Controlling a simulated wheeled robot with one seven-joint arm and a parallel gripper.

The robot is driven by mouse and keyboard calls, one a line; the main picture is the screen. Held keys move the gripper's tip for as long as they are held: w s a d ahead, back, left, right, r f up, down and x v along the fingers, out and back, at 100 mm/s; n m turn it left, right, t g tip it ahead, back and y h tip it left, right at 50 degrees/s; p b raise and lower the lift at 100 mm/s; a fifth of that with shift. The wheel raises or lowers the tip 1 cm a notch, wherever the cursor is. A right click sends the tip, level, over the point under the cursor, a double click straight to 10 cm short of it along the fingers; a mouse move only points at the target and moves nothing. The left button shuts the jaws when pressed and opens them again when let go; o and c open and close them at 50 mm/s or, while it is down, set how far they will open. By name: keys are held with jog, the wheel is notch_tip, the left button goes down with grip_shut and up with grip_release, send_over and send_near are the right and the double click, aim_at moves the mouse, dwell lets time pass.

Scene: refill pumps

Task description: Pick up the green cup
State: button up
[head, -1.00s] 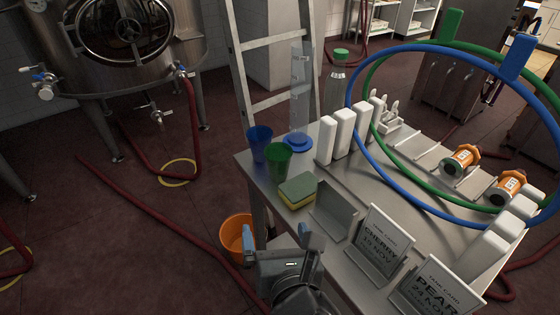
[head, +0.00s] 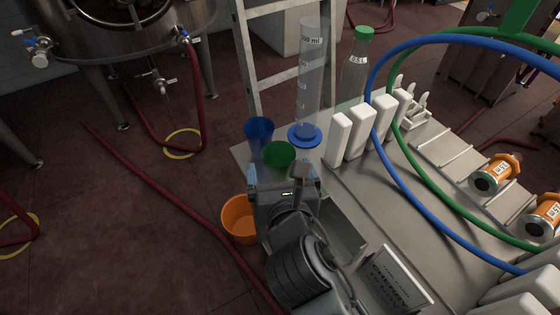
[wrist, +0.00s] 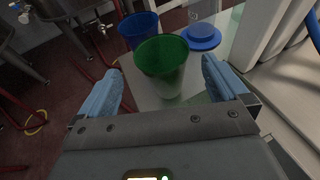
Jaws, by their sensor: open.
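The green cup (head: 279,154) stands upright on the left end of the metal table, partly hidden by my gripper in the head view. In the wrist view the green cup (wrist: 163,66) is ahead of my gripper, between the lines of its two blue fingertips. My gripper (wrist: 165,88) is open and empty. In the head view my gripper (head: 283,183) is at the near side of the cup, over the table's left end. I cannot tell whether it touches the cup.
A blue cup (head: 258,131) stands just behind and left of the green one. A clear cylinder on a blue base (head: 304,137) stands behind right. White blocks (head: 359,145) stand to the right. An orange bucket (head: 238,222) is on the floor left of the table.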

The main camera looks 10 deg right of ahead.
aim_at(277, 149)
jog(key=shift+x, duration=2.7)
jog(key=shift+d+r, duration=0.15)
jog(key=shift+c, duration=0.5)
jog(key=c, duration=0.9)
